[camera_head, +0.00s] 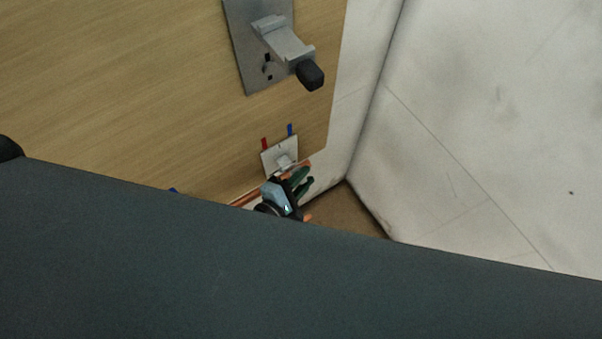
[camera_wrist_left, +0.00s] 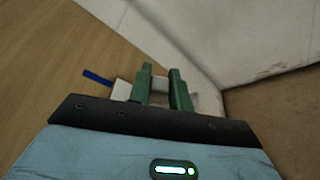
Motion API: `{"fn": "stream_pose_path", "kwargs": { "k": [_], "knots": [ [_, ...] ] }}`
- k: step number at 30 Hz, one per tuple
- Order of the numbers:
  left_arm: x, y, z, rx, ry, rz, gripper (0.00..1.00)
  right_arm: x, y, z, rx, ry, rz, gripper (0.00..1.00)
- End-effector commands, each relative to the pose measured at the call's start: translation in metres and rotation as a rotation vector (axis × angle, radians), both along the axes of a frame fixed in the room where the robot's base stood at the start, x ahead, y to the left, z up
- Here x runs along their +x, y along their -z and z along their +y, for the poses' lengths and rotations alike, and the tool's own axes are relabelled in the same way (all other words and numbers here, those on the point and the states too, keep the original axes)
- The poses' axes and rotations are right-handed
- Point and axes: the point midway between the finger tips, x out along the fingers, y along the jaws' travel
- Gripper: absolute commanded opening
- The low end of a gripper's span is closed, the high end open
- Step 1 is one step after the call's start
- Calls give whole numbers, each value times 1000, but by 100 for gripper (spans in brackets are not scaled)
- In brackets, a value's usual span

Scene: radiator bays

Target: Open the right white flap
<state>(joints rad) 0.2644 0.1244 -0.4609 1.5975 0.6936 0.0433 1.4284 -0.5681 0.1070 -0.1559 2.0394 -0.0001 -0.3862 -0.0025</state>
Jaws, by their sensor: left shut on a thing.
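The right white flap (camera_head: 284,161) is on a small white plate (camera_head: 270,157) low on the wooden panel, near its right edge. A red mark and a blue mark stand above the plate. My left gripper (camera_head: 304,179) is at the flap, just below and to the right of the plate. In the left wrist view, the green fingers (camera_wrist_left: 162,88) are shut on the white flap (camera_wrist_left: 159,84), which shows between them. The fingers hide part of the flap, and its exact angle is hard to tell. My right gripper is not in view.
A grey metal bracket with a black-tipped lever (camera_head: 290,45) juts from the wooden panel (camera_head: 120,90) above the flap. A white wall (camera_head: 480,120) stands close on the right. Copper-coloured pipe (camera_head: 245,199) runs below the panel. My dark body covers the lower view.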

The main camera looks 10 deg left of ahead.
Motion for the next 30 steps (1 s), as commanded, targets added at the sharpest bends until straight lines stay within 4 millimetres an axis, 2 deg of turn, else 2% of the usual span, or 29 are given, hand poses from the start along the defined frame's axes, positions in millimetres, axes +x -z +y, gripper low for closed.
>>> {"fn": "stream_pose_path", "kwargs": {
  "k": [6, 15, 30],
  "knots": [
    [-5, 9, -4, 124, 0, -120, 0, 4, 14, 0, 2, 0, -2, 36],
    [-7, 13, -7, 236, 1, -232, 0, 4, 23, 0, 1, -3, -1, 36],
    [-8, 13, -8, 277, 1, -273, 0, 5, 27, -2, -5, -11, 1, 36]
  ]
}}
